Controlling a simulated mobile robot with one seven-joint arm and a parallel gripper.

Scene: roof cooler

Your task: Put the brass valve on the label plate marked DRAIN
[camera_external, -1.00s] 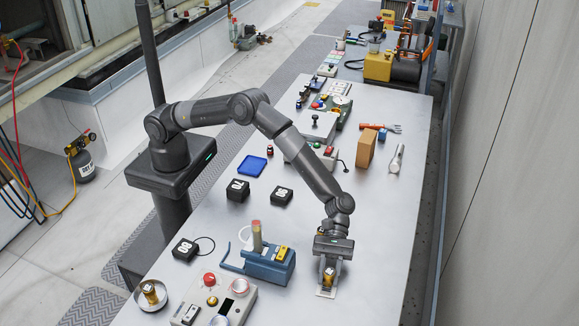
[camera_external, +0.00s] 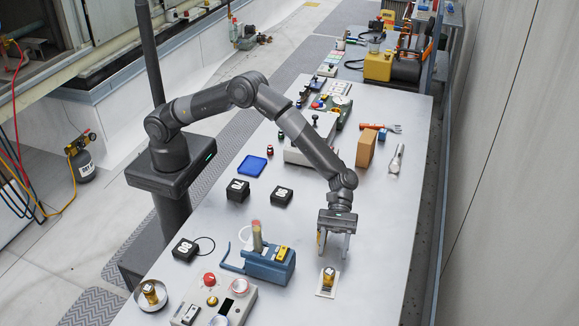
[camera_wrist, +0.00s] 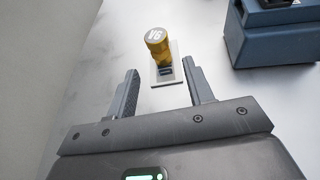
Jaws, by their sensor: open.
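The brass valve (camera_external: 328,276) stands upright on a small pale label plate (camera_external: 325,292) near the front right of the table. A similar brass piece (camera_external: 149,289) sits in a round metal dish (camera_external: 154,304).
A blue device (camera_external: 262,268) stands left of the plate. A grey control box (camera_external: 222,302) with a red button is at the front left. Black boxes (camera_external: 238,190) and a tan block (camera_external: 366,148) lie farther back. The table right of the plate is clear.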

